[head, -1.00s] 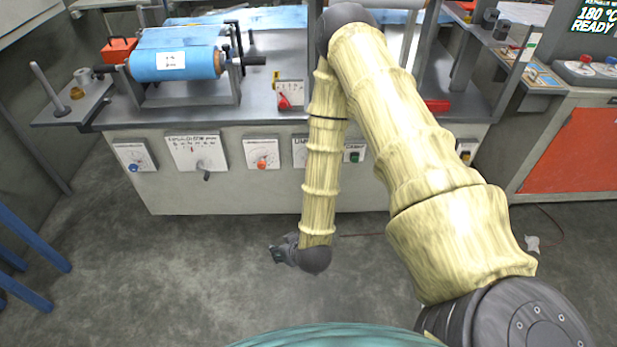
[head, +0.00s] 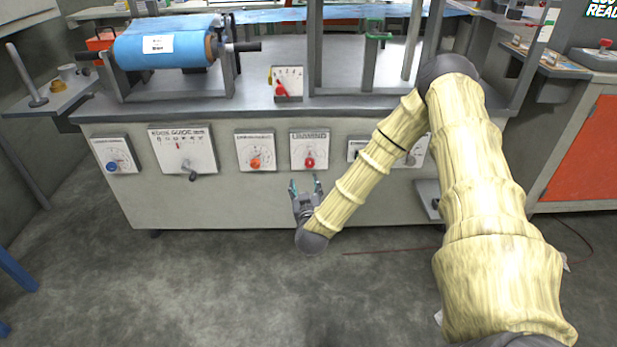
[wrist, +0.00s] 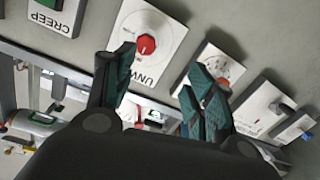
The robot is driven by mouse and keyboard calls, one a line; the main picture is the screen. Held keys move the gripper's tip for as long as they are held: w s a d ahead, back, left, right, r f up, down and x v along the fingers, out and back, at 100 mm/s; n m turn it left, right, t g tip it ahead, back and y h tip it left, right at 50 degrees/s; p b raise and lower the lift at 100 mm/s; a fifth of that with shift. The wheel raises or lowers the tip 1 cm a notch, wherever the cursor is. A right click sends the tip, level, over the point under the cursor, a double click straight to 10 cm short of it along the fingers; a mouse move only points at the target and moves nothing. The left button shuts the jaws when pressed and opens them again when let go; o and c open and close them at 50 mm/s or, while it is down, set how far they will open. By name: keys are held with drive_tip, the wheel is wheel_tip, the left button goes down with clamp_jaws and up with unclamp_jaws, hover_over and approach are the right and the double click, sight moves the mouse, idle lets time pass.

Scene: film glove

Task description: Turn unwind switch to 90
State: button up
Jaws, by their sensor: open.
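The unwind switch is a red knob (head: 309,162) on a white plate marked UNWIND (head: 310,149) on the machine's front panel. In the wrist view the red knob (wrist: 146,44) shows on its plate (wrist: 150,25), upper middle, beyond the fingers. My gripper (head: 305,184) is just below the plate in the head view, fingers pointing up toward the panel. It also shows in the wrist view (wrist: 165,80), with its two teal-padded fingers apart and nothing between them. The fingers look clear of the knob. The dial's fine markings are too small to read.
To the left are an orange-knob dial (head: 255,163), the EDGE GUIDE lever plate (head: 183,150) and a blue-knob dial (head: 118,163). A red-lever plate (head: 287,83) stands on the bench above. A CREEP plate (wrist: 52,15) is beside the unwind plate. The floor in front is clear.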

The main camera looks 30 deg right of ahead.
sight(309, 164)
drive_tip(key=shift+m+h, duration=0.3)
drive_tip(key=shift+h, duration=0.4)
drive_tip(key=b+x, duration=0.1)
drive_tip(key=x, duration=0.3)
drive_tip(key=d+b+x, duration=0.1)
drive_tip(key=x, duration=0.3)
drive_tip(key=s+b+x, duration=0.1)
drive_tip(key=x, duration=0.3)
drive_tip(key=shift+w+d+b, duration=0.2)
drive_tip(key=shift+d+b, duration=0.1)
drive_tip(key=shift+b, duration=0.05)
drive_tip(key=c, duration=1)
drive_tip(key=shift+a, duration=0.1)
